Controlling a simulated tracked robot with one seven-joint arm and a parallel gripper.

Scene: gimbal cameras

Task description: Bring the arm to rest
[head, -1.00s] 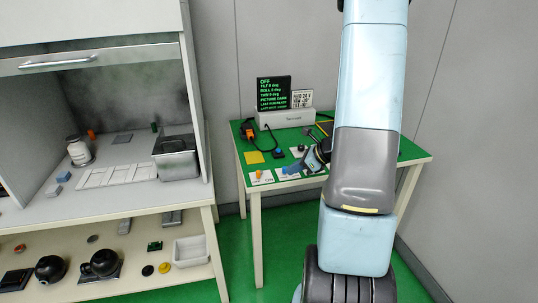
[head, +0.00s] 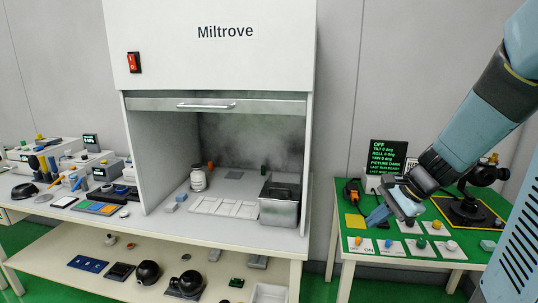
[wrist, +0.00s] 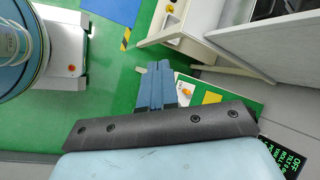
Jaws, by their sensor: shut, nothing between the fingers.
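My gripper (head: 379,217) hangs at the end of my blue and grey arm on the right of the head view. Its blue fingers are together with nothing between them. In the head view it shows over the left part of the green-topped table (head: 400,256). In the wrist view my shut fingers (wrist: 156,84) point away over the green floor, with a corner of that table to their right. They appear clear of everything there.
A fume hood (head: 220,60) marked Miltrove stands left of the table, with a metal bin (head: 279,205) inside. A display (head: 388,158) reading OFF and a camera gimbal (head: 468,208) stand on the green table. Green floor is open in the wrist view.

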